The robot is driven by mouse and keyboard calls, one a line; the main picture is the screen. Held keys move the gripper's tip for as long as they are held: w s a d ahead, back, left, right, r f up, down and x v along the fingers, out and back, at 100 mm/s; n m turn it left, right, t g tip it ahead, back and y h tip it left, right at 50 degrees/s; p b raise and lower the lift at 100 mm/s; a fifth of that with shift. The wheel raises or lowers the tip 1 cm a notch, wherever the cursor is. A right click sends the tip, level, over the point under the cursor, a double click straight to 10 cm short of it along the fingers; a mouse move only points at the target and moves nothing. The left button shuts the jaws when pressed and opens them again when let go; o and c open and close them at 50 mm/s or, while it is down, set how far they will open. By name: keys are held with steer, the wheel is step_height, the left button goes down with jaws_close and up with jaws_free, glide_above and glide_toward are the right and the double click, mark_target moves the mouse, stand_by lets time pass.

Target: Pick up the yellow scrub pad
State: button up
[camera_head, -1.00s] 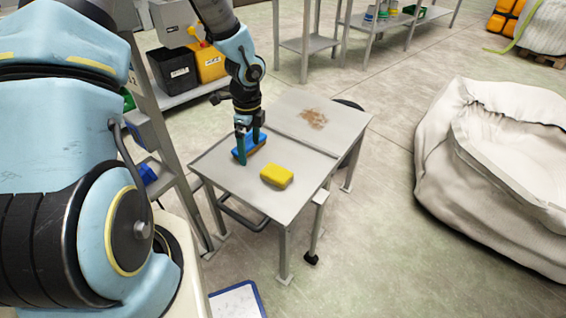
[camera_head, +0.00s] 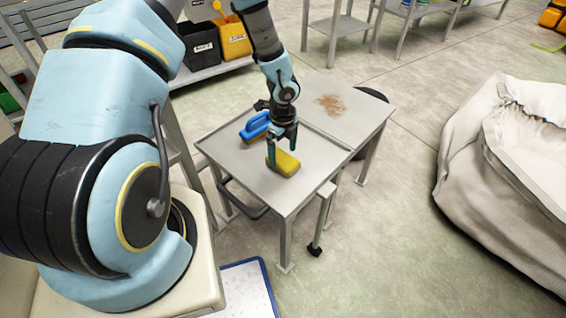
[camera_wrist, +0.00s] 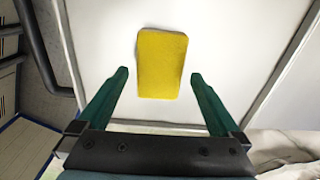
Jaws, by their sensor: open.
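The yellow scrub pad (camera_head: 284,164) lies flat on the near part of the grey metal table (camera_head: 228,162). In the wrist view the pad (camera_wrist: 162,64) is upright in the picture, just ahead of and between my two green fingers. My gripper (camera_head: 282,147) is open and empty above the pad, with its fingers partly in front of it in the head view. In the wrist view my gripper (camera_wrist: 160,75) has its fingertips wide apart, one on each side of the pad, and no clear contact shows.
A blue-handled brush (camera_head: 256,126) lies on the table just behind and left of the pad. A brown patch (camera_head: 331,104) marks the farther table part. A large white bag (camera_head: 500,165) stands on the floor at right. Black (camera_head: 199,46) and yellow bins stand behind.

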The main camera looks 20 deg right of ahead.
mark_target(283, 159)
step_height(283, 159, down, 4)
steer(key=shift+r, duration=0.25)
steer(key=c, duration=1.2)
steer(key=shift+o, duration=0.2)
step_height(283, 159, up, 10)
steer(key=shift+r+p, duration=0.1)
steer(key=shift+p, duration=0.3)
